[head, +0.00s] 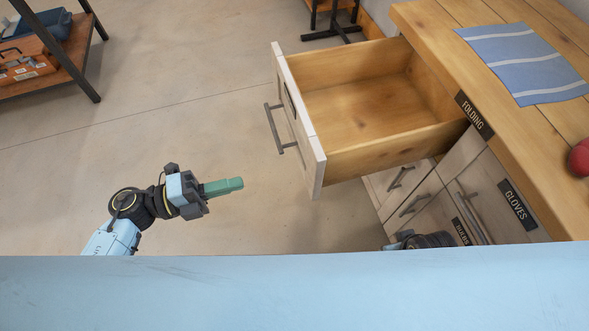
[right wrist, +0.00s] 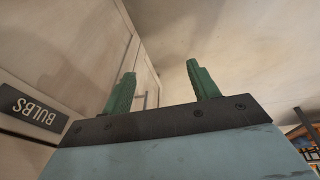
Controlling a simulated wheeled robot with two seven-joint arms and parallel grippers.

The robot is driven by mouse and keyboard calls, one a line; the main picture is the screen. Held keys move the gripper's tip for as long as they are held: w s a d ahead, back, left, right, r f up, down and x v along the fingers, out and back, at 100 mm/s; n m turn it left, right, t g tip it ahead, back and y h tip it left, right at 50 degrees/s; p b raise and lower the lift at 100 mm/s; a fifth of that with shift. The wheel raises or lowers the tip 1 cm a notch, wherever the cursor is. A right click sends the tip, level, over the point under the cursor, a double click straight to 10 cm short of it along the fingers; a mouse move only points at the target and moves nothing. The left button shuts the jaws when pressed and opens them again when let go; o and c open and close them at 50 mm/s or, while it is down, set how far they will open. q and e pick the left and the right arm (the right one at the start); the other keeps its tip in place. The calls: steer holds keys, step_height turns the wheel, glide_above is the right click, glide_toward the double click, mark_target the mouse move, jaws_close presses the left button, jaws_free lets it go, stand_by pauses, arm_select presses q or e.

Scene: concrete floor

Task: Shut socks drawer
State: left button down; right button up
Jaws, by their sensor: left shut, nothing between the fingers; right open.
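A wooden drawer (head: 370,98) with a whitewashed front and a grey bar handle stands pulled far out of the workbench in the head view. It looks empty. The label on its front is seen too edge-on to read. My left gripper (head: 240,184) is shut and empty, over the floor to the left of the drawer front and apart from it. My right gripper (right wrist: 163,82) is open in the right wrist view, with nothing between its green fingers. It faces pale cabinet fronts low down, beside a BULBS label (right wrist: 33,108). In the head view my right arm is mostly hidden.
The wooden workbench (head: 440,22) carries a blue striped cloth (head: 527,62) and a red object (head: 580,158) at the right edge. FOLDING (head: 474,115) and GLOVES (head: 517,204) labels mark its front. A shelf (head: 62,68) with bins stands far left. The floor between is clear.

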mark_target(309, 165)
arm_select(q)
steer(key=b+x, duration=0.2)
steer(key=x, duration=1)
steer(key=shift+w+d, duration=0.1)
steer(key=shift+d, duration=0.05)
steer(key=shift+w+d, duration=0.15)
steer(key=shift+d, duration=0.4)
arm_select(e)
step_height(309, 165, up, 6)
steer(key=a, duration=0.2)
steer(key=shift+f, duration=0.2)
steer(key=shift+w+a, duration=0.1)
